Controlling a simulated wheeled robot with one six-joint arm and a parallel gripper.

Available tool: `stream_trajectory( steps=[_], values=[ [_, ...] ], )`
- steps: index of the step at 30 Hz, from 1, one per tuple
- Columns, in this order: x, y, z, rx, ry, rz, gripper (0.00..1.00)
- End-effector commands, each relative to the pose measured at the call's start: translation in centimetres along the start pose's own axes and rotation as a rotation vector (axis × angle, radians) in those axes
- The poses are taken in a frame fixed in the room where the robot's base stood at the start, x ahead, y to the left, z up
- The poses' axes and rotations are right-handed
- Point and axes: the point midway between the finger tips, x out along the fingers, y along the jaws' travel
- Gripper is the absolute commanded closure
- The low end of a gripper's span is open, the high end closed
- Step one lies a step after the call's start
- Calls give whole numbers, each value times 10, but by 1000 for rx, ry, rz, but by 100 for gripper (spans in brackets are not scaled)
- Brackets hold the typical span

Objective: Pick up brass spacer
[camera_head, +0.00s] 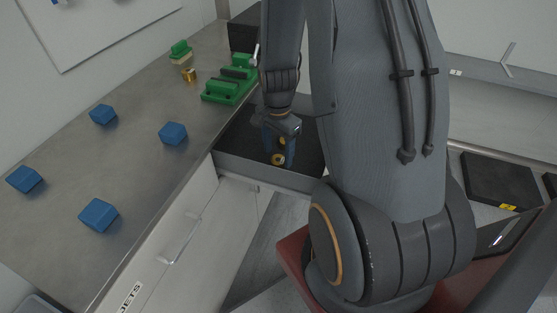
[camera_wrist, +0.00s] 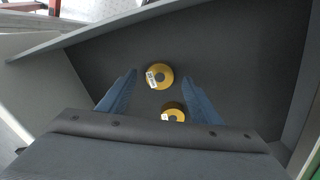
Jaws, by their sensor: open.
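My gripper (camera_head: 279,150) is open and points down into an open dark drawer (camera_head: 262,178). In the wrist view, its two blue fingers (camera_wrist: 160,76) stand apart, one on each side of a round brass spacer (camera_wrist: 159,76) with a white label. A second, similar round brass piece (camera_wrist: 174,112) lies closer to the gripper body, also between the fingers and partly cut off by the gripper. The spacer also shows in the head view (camera_head: 278,159) at the fingertips. I cannot tell whether either finger touches a spacer.
The drawer walls (camera_wrist: 110,30) rise around the gripper. On the metal worktop (camera_head: 60,240) to the left are several blue blocks (camera_head: 98,215), a green fixture (camera_head: 230,88), a green-topped piece (camera_head: 180,52) and a small brass part (camera_head: 189,75). The drawer floor beside the spacers is clear.

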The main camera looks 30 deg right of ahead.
Motion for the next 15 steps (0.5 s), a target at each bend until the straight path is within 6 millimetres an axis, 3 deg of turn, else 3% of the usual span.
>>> stream_trajectory(
  steps=[6,14,15],
  values=[
    [16,1,0,0,0,0,42],
    [18,0,0,0,0,0,42],
    [18,0,0,0,0,0,48]
  ],
)
